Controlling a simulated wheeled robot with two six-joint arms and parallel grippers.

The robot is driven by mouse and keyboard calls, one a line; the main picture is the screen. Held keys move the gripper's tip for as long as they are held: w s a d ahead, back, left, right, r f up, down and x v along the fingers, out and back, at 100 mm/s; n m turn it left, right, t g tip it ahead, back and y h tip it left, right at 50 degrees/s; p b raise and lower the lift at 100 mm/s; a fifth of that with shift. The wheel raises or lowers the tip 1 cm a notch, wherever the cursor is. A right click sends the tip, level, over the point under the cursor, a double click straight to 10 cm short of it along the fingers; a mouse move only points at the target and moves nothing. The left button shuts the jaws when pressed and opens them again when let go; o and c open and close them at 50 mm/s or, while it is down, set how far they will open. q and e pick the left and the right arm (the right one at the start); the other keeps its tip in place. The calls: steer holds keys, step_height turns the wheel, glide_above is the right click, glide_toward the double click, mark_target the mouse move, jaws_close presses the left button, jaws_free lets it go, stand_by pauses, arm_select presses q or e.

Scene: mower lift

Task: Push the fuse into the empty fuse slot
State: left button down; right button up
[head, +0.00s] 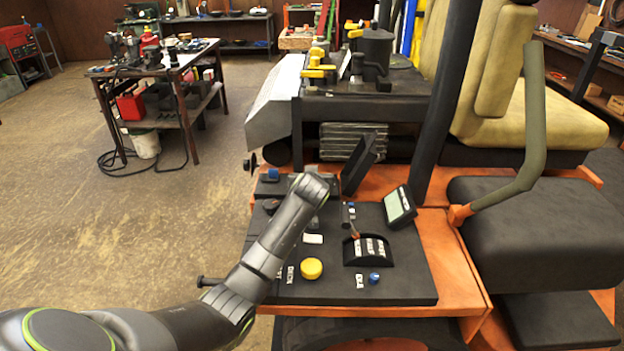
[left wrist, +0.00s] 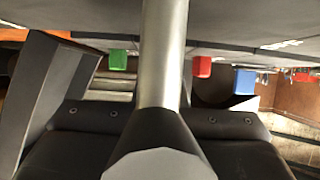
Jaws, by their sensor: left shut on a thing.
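My left arm reaches over the black control panel (head: 400,288), and my left gripper (head: 321,194) is at the fuse box (head: 268,187) at the panel's far left. The gripper is shut on the fuse, which its own parts hide. In the left wrist view, a green fuse (left wrist: 118,59), a red fuse (left wrist: 202,66) and a blue fuse (left wrist: 244,82) hang from the dark surface around a silver shaft. The blue one also shows in the head view (head: 273,174). The empty slot cannot be made out. My right gripper is out of view.
A raised black lid (head: 363,162) stands just right of the gripper. A yellow knob (head: 311,268), a lever gate (head: 367,250) and a small screen (head: 400,206) are on the panel. The seat (head: 540,110) is to the right. Open floor lies left.

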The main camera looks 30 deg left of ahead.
arm_select(q)
steer(key=shift+f, duration=0.2)
steer(key=c, duration=1.4)
jaws_free()
steer(key=shift+s+f, duration=0.1)
steer(key=shift+f, duration=0.05)
